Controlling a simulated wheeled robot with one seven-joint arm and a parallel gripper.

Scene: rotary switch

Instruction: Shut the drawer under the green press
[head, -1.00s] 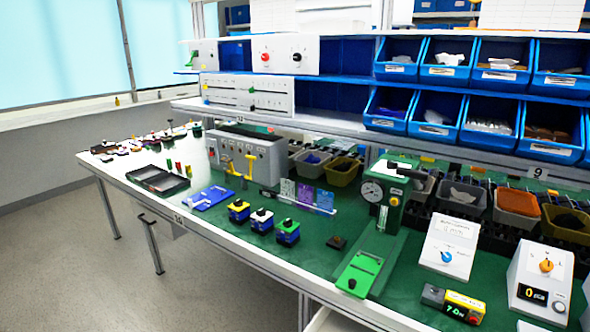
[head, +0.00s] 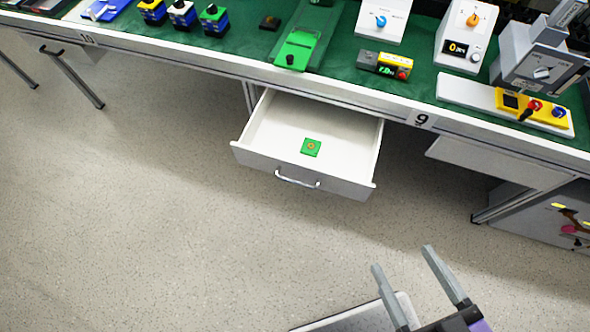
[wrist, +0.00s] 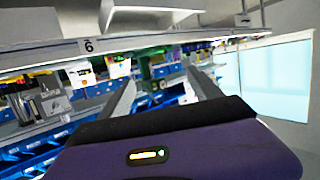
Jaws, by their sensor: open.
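The white drawer (head: 262,158) hangs open under the bench edge in the head view, pulled well out, with a silver bar handle (head: 297,181) on its front. A small green square piece with a round centre (head: 311,147) lies inside it. The green press (head: 299,46) stands on the bench directly above the drawer; only its lower part shows in the head view. My gripper (head: 412,268) is at the lower right, open and empty, in front of the drawer and apart from it. In the wrist view its two fingers (wrist: 160,88) are spread with nothing between them.
A table leg (head: 72,78) stands at left. Speckled floor (head: 130,200) left of and before the drawer is clear.

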